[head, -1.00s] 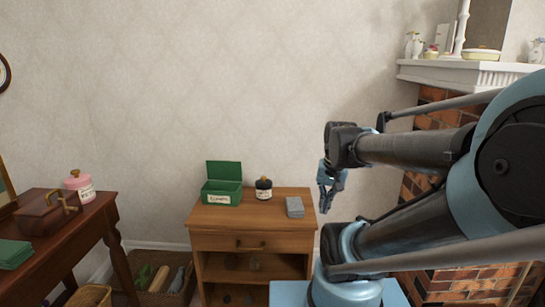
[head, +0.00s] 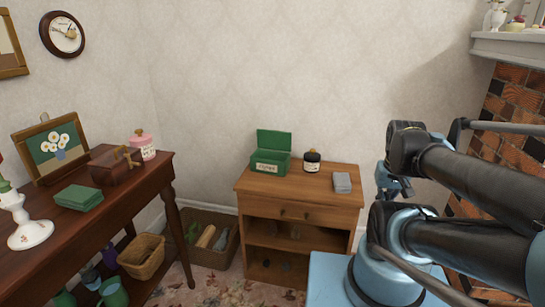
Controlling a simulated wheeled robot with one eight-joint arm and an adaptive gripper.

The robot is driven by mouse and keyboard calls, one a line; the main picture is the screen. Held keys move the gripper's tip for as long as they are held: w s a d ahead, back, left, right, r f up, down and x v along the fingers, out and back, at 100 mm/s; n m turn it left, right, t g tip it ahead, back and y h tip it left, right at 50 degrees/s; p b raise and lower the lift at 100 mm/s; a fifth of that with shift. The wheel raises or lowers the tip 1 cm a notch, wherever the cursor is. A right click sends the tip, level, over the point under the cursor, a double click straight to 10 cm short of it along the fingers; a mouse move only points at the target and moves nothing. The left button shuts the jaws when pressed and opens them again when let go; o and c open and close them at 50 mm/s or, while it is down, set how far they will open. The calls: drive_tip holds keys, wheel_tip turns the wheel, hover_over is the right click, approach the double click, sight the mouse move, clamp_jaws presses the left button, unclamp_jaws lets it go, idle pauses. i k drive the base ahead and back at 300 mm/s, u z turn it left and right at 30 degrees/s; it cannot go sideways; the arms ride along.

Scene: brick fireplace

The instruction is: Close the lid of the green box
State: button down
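The green box (head: 270,166) stands on top of the small wooden cabinet (head: 299,184), near its left back corner. Its lid (head: 274,140) is raised and stands nearly upright at the back. A pale label is on the front of the box. My gripper (head: 398,190) hangs to the right of the cabinet, well apart from the box. It is small and partly covered by my arm, so I cannot tell how far its fingers are apart.
A black jar (head: 312,161) stands just right of the box, and a grey block (head: 342,182) lies farther right on the cabinet. A dark table (head: 110,211) with a green book-like item (head: 78,197) stands at left. A basket (head: 142,256) and a crate (head: 225,257) sit on the floor.

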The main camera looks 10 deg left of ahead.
sight(274, 140)
drive_tip(key=z, duration=1.15)
drive_tip(key=k, duration=0.95)
drive_tip(key=u, duration=1.2)
drive_tip(key=i, duration=1)
drive_tip(key=z, duration=0.05)
